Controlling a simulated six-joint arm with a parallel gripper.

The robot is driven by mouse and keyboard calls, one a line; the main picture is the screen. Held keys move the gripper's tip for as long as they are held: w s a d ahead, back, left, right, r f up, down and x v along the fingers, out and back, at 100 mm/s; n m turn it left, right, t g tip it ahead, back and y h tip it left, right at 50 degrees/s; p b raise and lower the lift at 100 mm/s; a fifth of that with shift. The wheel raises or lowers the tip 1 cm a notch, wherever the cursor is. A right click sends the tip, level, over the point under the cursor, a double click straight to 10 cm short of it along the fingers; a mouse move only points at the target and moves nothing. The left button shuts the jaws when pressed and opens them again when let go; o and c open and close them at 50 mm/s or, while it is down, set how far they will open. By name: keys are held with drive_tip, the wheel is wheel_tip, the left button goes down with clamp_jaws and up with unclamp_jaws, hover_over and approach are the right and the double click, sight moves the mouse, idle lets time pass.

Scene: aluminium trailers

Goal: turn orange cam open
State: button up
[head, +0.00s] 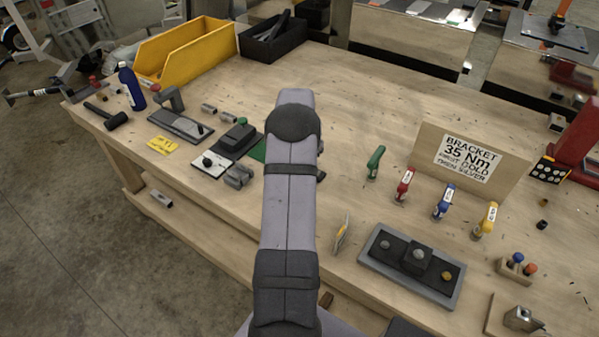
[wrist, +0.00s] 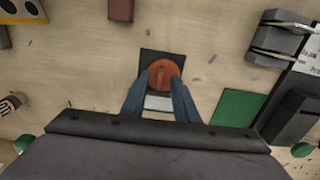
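The orange cam (wrist: 164,72) is a round disc with a raised ridge, on a dark square plate (wrist: 150,56) in the wrist view. A pale block (wrist: 158,103) shows just below it, between the fingers. My gripper (wrist: 162,84) has two blue fingers standing apart, one at each lower side of the cam. Whether they touch it I cannot tell. In the head view my arm reaches over the bench, and the cam and gripper are hidden behind it.
Green (head: 375,162), red (head: 404,185), blue (head: 444,201) and yellow (head: 486,220) handled tools stand on the bench (head: 350,110). A grey tray (head: 375,252) is nearer.

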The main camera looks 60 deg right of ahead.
drive_tip(key=shift+r, duration=0.1)
drive_tip(key=shift+r+b, duration=1.25)
drive_tip(key=shift+r, duration=2.35)
drive_tip(key=w+a+r+n, duration=0.1)
drive_tip(key=w+a+n, duration=0.3)
drive_tip(key=a, duration=0.8)
drive_tip(key=w+a+r+n, duration=0.1)
drive_tip(key=w+a+n, duration=0.3)
drive_tip(key=a, duration=0.8)
drive_tip(key=s+a+f+n, duration=0.2)
drive_tip(key=s+a+n, duration=0.3)
drive_tip(key=a, duration=0.6)
drive_tip(key=s+a+f+n, duration=0.2)
drive_tip(key=s+a+n, duration=0.2)
drive_tip(key=s+a, duration=0.4)
drive_tip(key=a, duration=0.2)
drive_tip(key=shift+s+a+n, duration=0.3)
drive_tip(key=shift+a+n, duration=0.05)
drive_tip(key=shift+n, duration=0.05)
